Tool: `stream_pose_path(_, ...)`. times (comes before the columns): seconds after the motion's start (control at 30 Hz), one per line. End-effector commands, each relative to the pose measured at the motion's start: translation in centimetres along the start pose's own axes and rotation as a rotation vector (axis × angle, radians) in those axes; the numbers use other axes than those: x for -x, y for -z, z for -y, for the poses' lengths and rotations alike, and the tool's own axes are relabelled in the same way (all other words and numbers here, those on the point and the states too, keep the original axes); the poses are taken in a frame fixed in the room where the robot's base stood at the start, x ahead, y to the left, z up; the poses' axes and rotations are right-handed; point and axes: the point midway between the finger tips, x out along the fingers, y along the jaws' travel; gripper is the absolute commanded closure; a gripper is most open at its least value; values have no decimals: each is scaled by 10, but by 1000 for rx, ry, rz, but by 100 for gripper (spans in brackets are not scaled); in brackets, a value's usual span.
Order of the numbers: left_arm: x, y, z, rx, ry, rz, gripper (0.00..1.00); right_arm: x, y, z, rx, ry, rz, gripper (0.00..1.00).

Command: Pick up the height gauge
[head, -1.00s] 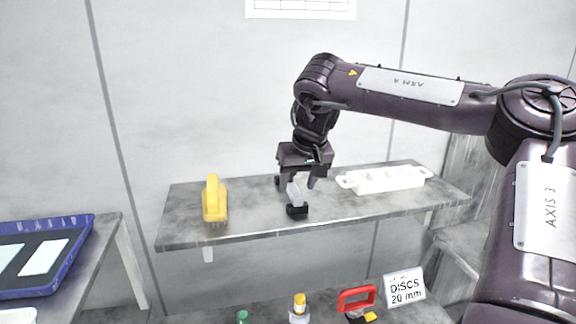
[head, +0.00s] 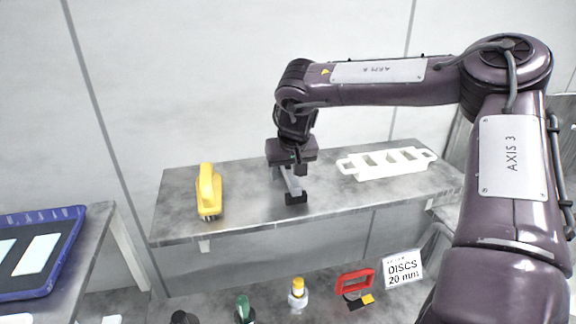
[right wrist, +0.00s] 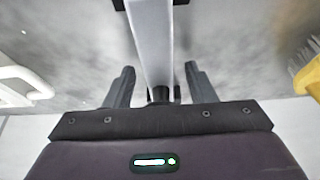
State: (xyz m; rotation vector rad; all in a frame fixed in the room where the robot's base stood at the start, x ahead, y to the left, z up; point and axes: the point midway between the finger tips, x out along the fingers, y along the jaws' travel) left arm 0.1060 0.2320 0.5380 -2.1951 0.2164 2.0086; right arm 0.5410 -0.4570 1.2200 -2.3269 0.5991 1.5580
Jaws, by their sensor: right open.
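My right gripper (head: 287,171) is over the gauge's upper part, pointing down. In the right wrist view the gripper (right wrist: 159,82) is open, with a finger on each side of the bar and visible gaps. The gauge's top is partly hidden by the gripper in the head view. My left gripper is not in view.
A white slotted rack (head: 388,174) lies right. A blue tray (head: 62,252) is far left.

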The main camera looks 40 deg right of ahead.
Motion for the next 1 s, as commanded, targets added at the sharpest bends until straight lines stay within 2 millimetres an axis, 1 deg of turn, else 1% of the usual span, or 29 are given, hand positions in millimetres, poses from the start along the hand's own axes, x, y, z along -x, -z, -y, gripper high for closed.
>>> stream_pose_path(0.1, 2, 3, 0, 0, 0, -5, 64, -5, 0, 0, -1, 1, 0, 50)
stream_pose_path(0.27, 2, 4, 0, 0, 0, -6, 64, -6, 0, 0, -1, 1, -1, 50)
stream_pose_path(0.37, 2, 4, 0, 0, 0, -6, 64, -6, 0, 0, -1, 1, -1, 60)
stream_pose_path(0.67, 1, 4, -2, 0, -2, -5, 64, -5, 0, 0, 0, 1, -1, 100)
stream_pose_path(1.0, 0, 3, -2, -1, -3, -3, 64, -3, 2, 0, 0, 1, -3, 100)
